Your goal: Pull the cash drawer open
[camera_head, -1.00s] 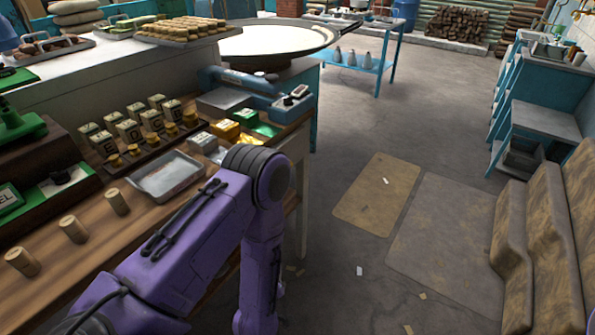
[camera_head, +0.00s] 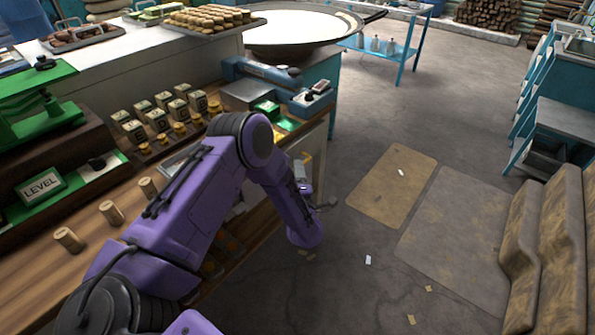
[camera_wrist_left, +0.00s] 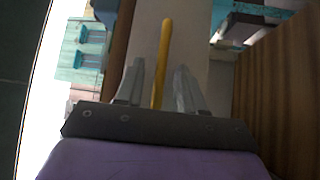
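A yellow bar-like handle (camera_wrist_left: 163,60) runs upright in the left wrist view, in front of a pale panel (camera_wrist_left: 188,25) that looks like the cash drawer's front. My left gripper (camera_wrist_left: 160,72) is open, with one grey finger on each side of the bar and gaps visible. In the head view my left gripper (camera_head: 301,172) is at the counter's right end, partly hidden by my forearm. A small yellow patch (camera_head: 306,157) shows beside it, perhaps the handle. Most of the drawer is hidden by my arm. My right gripper is not in view.
The wooden counter (camera_head: 95,250) holds wooden cylinders (camera_head: 110,212), several boxes (camera_head: 157,120), a green scale (camera_head: 45,115) and a blue device (camera_head: 262,75). A large pan (camera_head: 300,28) stands behind.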

